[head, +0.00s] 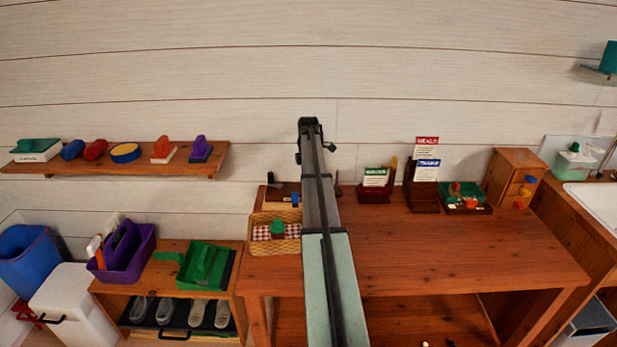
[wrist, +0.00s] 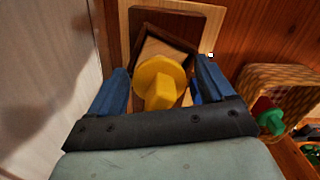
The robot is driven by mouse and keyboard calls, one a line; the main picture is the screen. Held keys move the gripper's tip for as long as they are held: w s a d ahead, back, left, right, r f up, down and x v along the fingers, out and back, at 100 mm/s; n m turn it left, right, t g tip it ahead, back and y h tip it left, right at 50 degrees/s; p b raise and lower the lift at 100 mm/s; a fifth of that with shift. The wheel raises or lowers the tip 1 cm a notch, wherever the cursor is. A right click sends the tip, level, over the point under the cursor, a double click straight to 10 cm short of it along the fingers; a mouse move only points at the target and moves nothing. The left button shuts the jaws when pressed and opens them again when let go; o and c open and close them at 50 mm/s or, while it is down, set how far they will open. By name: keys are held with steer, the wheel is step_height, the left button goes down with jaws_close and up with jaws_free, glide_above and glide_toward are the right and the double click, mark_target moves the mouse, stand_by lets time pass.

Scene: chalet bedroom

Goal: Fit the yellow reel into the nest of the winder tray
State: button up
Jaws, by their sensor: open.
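The yellow reel (wrist: 160,80), a round disc with a raised grip, is between the spread blue fingers of my gripper (wrist: 161,66) in the wrist view. A gap shows on each side of it. Behind and under it is the winder tray (wrist: 195,22), a wooden board with a dark-framed square nest. The reel overlaps the near part of the nest; light wood shows past its far edge. I cannot tell whether it is seated or only resting there. In the head view my arm hides most of the tray and reel.
A wicker basket (head: 262,245) with a checked cloth and a green-topped item stands close to the tray. Card stands (head: 375,180) and a small drawer cabinet (head: 514,177) stand along the back. The table's (head: 470,250) front right is clear. A wall shelf (head: 120,160) holds several coloured items.

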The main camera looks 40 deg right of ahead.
step_height(320, 180, up, 12)
steer(key=shift+r, duration=0.1)
stand_by(0.5)
stand_by(0.4)
